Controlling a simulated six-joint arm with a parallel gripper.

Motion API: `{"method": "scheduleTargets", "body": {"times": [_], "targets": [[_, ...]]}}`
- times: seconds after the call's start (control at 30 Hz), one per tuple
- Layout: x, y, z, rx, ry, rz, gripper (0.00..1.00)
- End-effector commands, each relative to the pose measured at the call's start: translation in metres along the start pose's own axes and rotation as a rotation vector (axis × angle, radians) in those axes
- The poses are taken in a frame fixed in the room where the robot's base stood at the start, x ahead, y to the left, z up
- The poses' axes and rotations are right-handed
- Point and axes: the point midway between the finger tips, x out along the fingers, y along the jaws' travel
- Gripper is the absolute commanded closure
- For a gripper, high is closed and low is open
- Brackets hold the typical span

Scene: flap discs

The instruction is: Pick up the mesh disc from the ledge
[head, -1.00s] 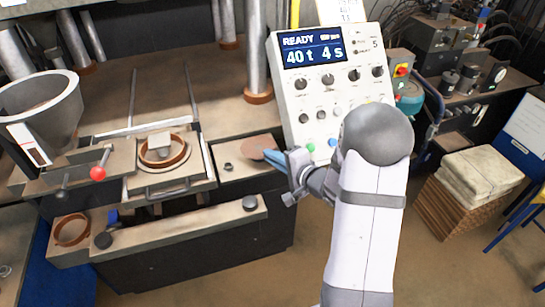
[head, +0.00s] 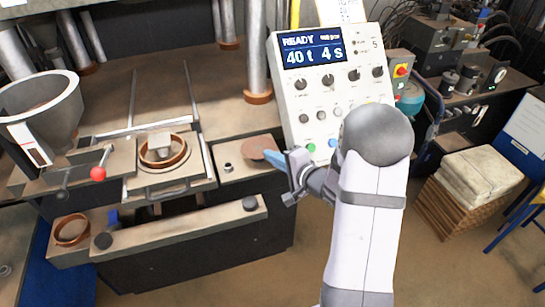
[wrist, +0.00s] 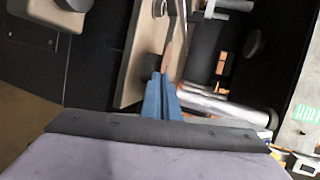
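The mesh disc (head: 257,147) is a thin, round, brown disc at the ledge (head: 225,178) right of the press's drawer. In the wrist view the disc (wrist: 168,56) shows edge-on as a narrow brown strip at the fingertips. My gripper (head: 270,155) has blue fingers and reaches the disc's right edge from the right. In the wrist view my gripper's fingers (wrist: 160,78) lie close together, shut on the disc's rim. The finger covers part of the disc. I cannot tell whether the disc touches the ledge.
The control panel (head: 312,92) stands just behind my gripper and reads READY. A small dark knob (head: 228,168) sits left of the disc. A brown ring (head: 162,150) lies in the press drawer and another ring (head: 72,230) on the lower front shelf. A hopper (head: 40,105) stands at left.

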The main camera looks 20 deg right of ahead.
Motion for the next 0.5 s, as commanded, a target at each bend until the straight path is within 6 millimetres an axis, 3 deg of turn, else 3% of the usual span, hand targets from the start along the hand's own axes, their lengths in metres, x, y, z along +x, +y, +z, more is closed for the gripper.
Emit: {"method": "scheduleTargets", "body": {"times": [0.5], "targets": [[-0.0017,-0.0007,0.0008,0.003,-0.001,0.01,1.0]]}}
